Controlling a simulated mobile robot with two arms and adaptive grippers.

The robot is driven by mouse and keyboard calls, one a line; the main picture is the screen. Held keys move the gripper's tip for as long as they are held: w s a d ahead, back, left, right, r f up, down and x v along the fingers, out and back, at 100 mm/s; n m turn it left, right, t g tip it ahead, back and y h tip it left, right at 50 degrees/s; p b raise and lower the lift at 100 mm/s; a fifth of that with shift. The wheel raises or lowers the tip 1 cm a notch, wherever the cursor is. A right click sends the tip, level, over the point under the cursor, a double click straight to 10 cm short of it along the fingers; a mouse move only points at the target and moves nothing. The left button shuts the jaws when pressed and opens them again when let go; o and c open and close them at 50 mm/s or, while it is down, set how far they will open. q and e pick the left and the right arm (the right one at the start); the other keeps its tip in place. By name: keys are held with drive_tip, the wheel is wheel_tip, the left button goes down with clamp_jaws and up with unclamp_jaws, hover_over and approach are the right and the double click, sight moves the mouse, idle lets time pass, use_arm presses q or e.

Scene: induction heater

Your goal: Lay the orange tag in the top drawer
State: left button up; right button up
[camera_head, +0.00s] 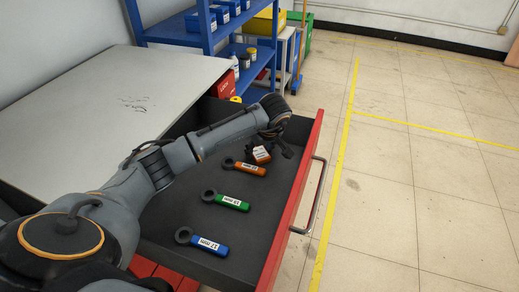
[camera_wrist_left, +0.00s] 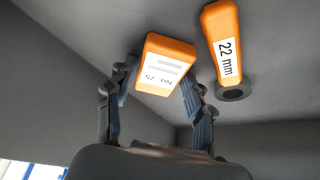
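The orange tag (camera_head: 261,155), with a white label reading "No. 25", is inside the open top drawer (camera_head: 180,245). In the left wrist view the orange tag (camera_wrist_left: 165,65) sits between my left fingertips, with slight gaps at its sides. My left gripper (camera_head: 269,148) reaches low into the drawer, its fingers spread around the tag. It also shows in the left wrist view (camera_wrist_left: 158,72). Whether the tag rests fully on the drawer floor is hard to tell. My right gripper is not in view.
An orange 22 mm wrench-like piece (camera_head: 245,167) lies close beside the tag. A green one (camera_head: 228,202) and a blue one (camera_head: 205,242) lie nearer. The red drawer front (camera_head: 296,205) with its handle bounds the right. A blue shelf (camera_head: 208,38) stands behind; floor at right is clear.

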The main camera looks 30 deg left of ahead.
use_arm(q)
drive_tip(key=shift+o, duration=0.7)
drive_tip(key=shift+r, duration=0.3)
drive_tip(key=v, duration=1.1)
drive_tip(key=shift+s+d+r, duration=0.15)
drive_tip(key=shift+s+r, duration=0.05)
drive_tip(key=shift+r, duration=0.15)
